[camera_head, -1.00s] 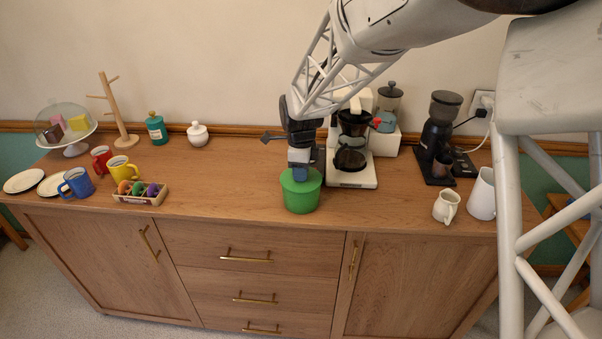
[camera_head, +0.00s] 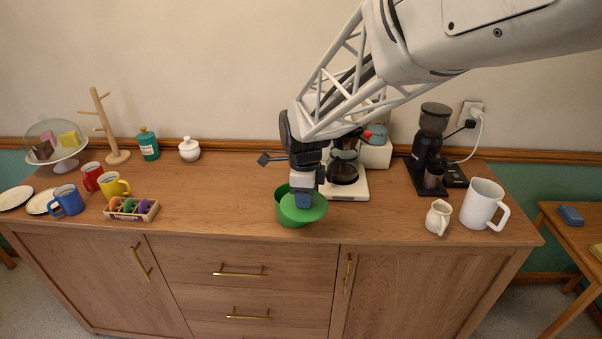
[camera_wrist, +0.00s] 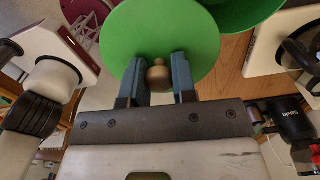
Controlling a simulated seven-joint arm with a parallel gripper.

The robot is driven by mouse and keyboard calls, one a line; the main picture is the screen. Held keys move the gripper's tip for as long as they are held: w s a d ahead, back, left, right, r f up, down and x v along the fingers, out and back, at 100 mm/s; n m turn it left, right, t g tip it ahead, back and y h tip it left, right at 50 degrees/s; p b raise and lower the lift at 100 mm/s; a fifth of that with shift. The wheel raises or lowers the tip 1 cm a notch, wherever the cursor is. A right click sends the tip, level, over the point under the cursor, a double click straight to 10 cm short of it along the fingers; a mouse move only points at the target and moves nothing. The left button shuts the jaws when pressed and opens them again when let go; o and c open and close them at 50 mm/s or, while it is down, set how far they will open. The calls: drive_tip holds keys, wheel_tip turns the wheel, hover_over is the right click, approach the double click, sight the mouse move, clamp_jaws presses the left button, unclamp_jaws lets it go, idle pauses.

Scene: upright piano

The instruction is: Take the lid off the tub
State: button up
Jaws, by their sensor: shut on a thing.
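My gripper (camera_head: 303,200) is shut on the small wooden knob (camera_wrist: 158,76) of the green lid. In the wrist view the lid (camera_wrist: 175,28) is a flat green disc above the fingertips (camera_wrist: 157,84). The green tub (camera_wrist: 243,14) shows partly behind the lid at the upper right. In the head view the tub's inside (camera_head: 282,192) shows left of the gripper, and the lid (camera_head: 318,211) is at the right, so the lid no longer covers the tub fully. I cannot tell whether the lid touches the rim.
A coffee maker (camera_head: 350,190) stands close behind and right of the tub. A cream jug (camera_head: 438,218) and white pitcher (camera_head: 483,205) stand further right. A small crate (camera_head: 132,209) and mugs are at the left. The wooden counter (camera_head: 220,205) is clear left of the tub.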

sight(316, 211)
drive_tip(key=shift+s+d+r, duration=0.1)
drive_tip(key=shift+s+d, duration=0.25)
drive_tip(key=shift+s, duration=0.6)
drive_tip(key=shift+s+d+r, duration=0.1)
drive_tip(key=shift+s+d, duration=0.2)
drive_tip(key=shift+s, duration=0.65)
drive_tip(key=shift+s+d+r, duration=0.1)
drive_tip(key=shift+s+d, duration=0.25)
drive_tip(key=shift+s, duration=0.6)
drive_tip(key=shift+d+f, duration=0.2)
drive_tip(key=shift+d, duration=0.3)
drive_tip(key=s+d+f, duration=0.2)
drive_tip(key=d+f, duration=0.1)
drive_tip(key=d, duration=0.5)
drive_tip(key=s+d+f, duration=0.1)
drive_tip(key=d+f, duration=0.3)
drive_tip(key=d, duration=0.5)
drive_tip(key=shift+s+n, duration=0.4)
drive_tip(key=shift+w+f, duration=0.1)
drive_tip(key=shift+w, duration=0.05)
drive_tip(key=w, duration=0.5)
drive_tip(key=w+f, duration=0.1)
drive_tip(key=w, duration=0.9)
drive_tip(key=shift+w+a+f, duration=0.15)
drive_tip(key=shift+w+f, duration=0.05)
drive_tip(key=shift+w, duration=0.15)
